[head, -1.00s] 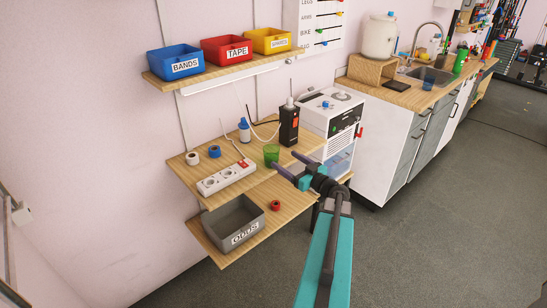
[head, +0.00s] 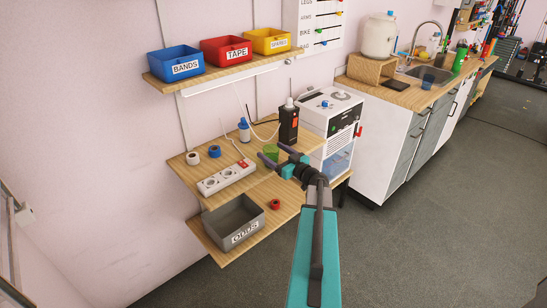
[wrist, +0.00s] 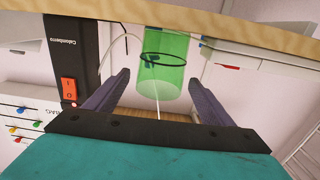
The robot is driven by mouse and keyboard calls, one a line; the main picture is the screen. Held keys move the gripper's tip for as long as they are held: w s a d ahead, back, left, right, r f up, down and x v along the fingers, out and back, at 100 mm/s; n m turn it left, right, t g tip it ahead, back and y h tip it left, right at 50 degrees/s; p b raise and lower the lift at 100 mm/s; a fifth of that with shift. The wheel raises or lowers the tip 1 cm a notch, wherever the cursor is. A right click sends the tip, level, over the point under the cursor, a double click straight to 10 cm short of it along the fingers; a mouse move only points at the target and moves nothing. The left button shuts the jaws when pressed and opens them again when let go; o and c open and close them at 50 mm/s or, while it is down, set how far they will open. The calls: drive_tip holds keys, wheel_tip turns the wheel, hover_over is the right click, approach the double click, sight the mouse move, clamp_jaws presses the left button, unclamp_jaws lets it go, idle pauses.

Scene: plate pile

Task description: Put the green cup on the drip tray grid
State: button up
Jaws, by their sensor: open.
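The green see-through cup (head: 271,150) stands on the middle wooden shelf, left of a black device with an orange switch. My gripper (head: 270,154) is open, and in the head view its fingers are at the cup. In the wrist view, which looks upside down, the cup (wrist: 163,75) lies between the two purple fingertips of my gripper (wrist: 162,80). Gaps show on both sides, and I see no grip on it. I cannot make out a drip tray grid in either view.
The black device (head: 288,126) stands close to the cup, with a white machine (head: 331,120) to its right. A white power strip (head: 226,179), tape rolls and a blue-capped bottle (head: 244,130) are to the left. A grey bin (head: 234,221) is below.

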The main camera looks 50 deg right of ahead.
sight(266, 147)
drive_tip(key=shift+w+d+p, duration=0.15)
drive_tip(key=shift+w+p, duration=0.25)
drive_tip(key=shift+w, duration=0.45)
drive_tip(key=shift+w+d+p, duration=0.1)
drive_tip(key=shift+w+p, duration=0.3)
drive_tip(key=shift+w, duration=1.35)
drive_tip(key=c, duration=1.2)
drive_tip(key=shift+r, duration=0.15)
